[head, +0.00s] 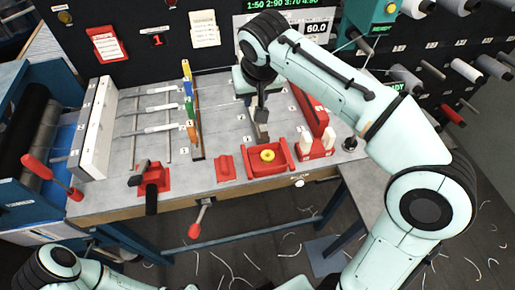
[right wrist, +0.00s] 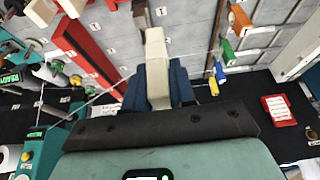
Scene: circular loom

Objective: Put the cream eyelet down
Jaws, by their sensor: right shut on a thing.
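My right gripper (head: 261,130) is over the grey table, behind the red tray (head: 281,172) that holds a yellow ring (head: 267,155). In the right wrist view its dark blue fingers (right wrist: 158,84) are shut on a cream piece, the cream eyelet (right wrist: 157,50), which sticks out past the fingertips. The eyelet's far end points toward the table; I cannot tell whether it touches anything. In the head view the eyelet is hidden by the gripper or too small to tell. My left gripper is out of view; only part of the left arm shows at the bottom left.
A red stand (head: 318,155) with cream uprights (head: 305,144) stands right of the tray, below a long red bar (head: 312,105). A small red block (head: 224,168) lies left of the tray. Coloured tabs (head: 188,104) line a slot further left. A red-handled lever (head: 196,229) hangs at the front edge.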

